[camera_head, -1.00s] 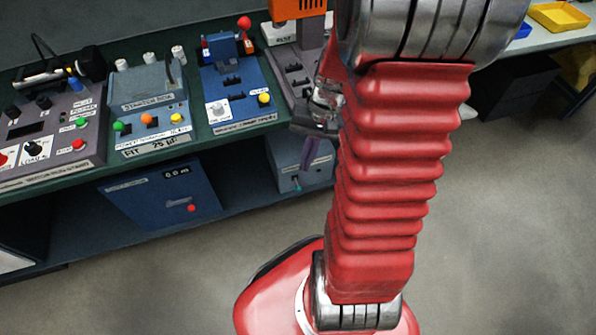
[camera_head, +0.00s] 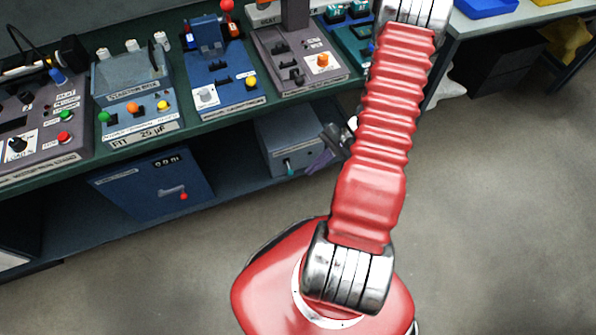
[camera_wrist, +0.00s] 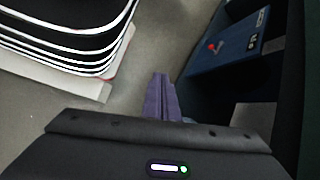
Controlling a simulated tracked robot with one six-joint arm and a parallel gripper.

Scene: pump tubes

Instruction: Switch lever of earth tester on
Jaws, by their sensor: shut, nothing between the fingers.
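A blue box (camera_head: 150,207) with a small "0.0" display and a red-tipped lever (camera_head: 183,196) stands on the lower shelf. A grey box (camera_head: 283,135) with a teal-tipped lever (camera_head: 290,170) stands to its right on that shelf. Their labels are too small to read, so I cannot tell for sure which is the earth tester. My gripper (camera_head: 320,161), with purple fingers, is shut and empty at the grey box's right front. The wrist view shows the shut fingers (camera_wrist: 161,97), with the blue box (camera_wrist: 235,60) and its red lever (camera_wrist: 211,46) beyond, apart from them.
The floor (camera_head: 500,210) in front is clear.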

